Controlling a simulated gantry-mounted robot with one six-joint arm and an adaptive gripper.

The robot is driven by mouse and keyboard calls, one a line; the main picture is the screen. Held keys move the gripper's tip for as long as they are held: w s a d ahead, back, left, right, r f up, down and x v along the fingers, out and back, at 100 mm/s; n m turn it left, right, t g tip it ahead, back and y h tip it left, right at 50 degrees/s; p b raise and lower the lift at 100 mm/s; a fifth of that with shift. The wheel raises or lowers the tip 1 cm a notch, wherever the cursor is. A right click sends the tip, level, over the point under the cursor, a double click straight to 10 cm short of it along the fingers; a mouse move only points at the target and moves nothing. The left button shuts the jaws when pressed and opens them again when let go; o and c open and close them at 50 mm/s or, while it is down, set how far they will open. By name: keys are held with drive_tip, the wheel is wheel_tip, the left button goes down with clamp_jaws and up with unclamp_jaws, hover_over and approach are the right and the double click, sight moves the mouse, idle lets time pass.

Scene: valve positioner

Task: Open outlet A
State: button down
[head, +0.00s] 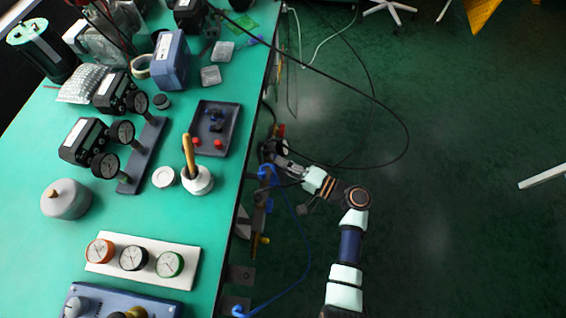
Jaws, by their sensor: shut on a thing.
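A narrow valve assembly (257,215) with brass and blue fittings hangs along the right edge of the green bench. A small red part (281,131) shows at its far end, beside a dark round part (270,149). My gripper (284,162) reaches in from the right, low beside the bench edge, and is shut on a small part at the far end of the assembly. The fingers hide most of that part. I cannot read any outlet label, so I cannot tell which outlet is A or how its handle is turned.
A blue hose (305,262) loops beside the bench, and a black cable (400,125) arcs above my gripper. On the bench (222,225) stand a dark tray (230,118), a white cup with a wooden handle (198,181) and several gauges. The floor to the right is mostly clear.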

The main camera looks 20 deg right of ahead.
drive_tip(key=shift+r, duration=0.15)
drive_tip(key=shift+w+d+r+m+g+y+p, duration=0.15)
drive_tip(key=shift+m+g+p, duration=1.1)
drive_tip(key=shift+m+p, duration=0.75)
drive_tip(key=shift+w+m+g+y+p, duration=0.1)
drive_tip(key=shift+m+g+y+p, duration=0.1)
drive_tip(key=shift+m+g+p, duration=1.7)
drive_tip(key=shift+w+d+r+m+g+y+p, duration=0.15)
drive_tip(key=shift+m+g+p, duration=0.4)
drive_tip(key=shift+m+p, duration=1.5)
drive_tip(key=shift+m+b, duration=0.75)
drive_tip(key=c, duration=1.2)
unclamp_jaws()
drive_tip(key=shift+c, duration=0.2)
drive_tip(key=shift+s, duration=0.1)
